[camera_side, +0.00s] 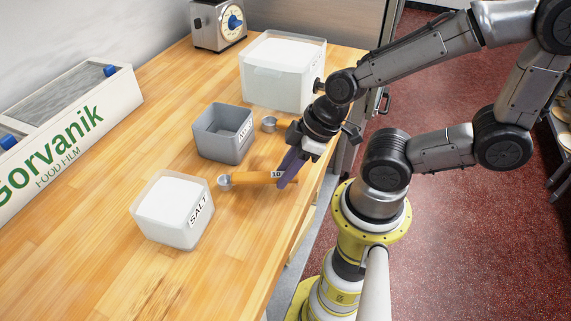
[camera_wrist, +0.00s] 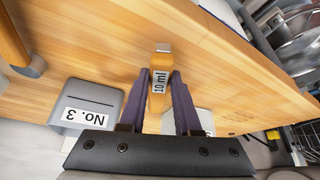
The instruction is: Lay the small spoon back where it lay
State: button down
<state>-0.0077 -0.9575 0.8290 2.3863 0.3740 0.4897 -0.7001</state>
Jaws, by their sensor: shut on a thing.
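The small spoon has an orange handle (camera_side: 255,178) with a 10 ml label and a small metal cup (camera_side: 225,181). My gripper (camera_side: 284,180) is shut on the handle near its free end. In the wrist view, the purple fingers (camera_wrist: 158,80) flank the handle (camera_wrist: 162,60), and its cup is hidden behind the gripper body. The spoon is level, low over the wooden table; I cannot tell if it touches. Its cup points left, beside the salt tub (camera_side: 175,208). A second spoon's larger metal cup (camera_side: 269,123) lies beyond; its handle (camera_wrist: 15,38) shows in the wrist view.
A grey No. 3 bin (camera_side: 223,133) stands behind the held spoon. A large white tub (camera_side: 283,72) and a scale (camera_side: 218,24) stand at the back. A food film box (camera_side: 72,125) lies at the left. The wooden table (camera_side: 125,160) is bare between these; its edge is right of my gripper.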

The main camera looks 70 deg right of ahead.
jog(key=shift+f, duration=0.7)
dwell(0.5)
jog(key=c, duration=0.5)
grip_release()
jog(key=shift+c, duration=0.2)
jog(key=shift+r, duration=0.1)
jog(key=v, duration=1.3)
jog(key=shift+r, duration=0.25)
jog(key=shift+s, duration=0.1)
jog(key=w+r+m, duration=0.1)
jog(key=w+d+r+m+h, duration=0.1)
jog(key=m, duration=0.1)
jog(key=w+r+m+h, duration=0.1)
jog(key=shift+w+d+m+t, duration=0.2)
jog(key=shift+d+m+t, duration=0.15)
jog(key=shift+m+t, duration=0.05)
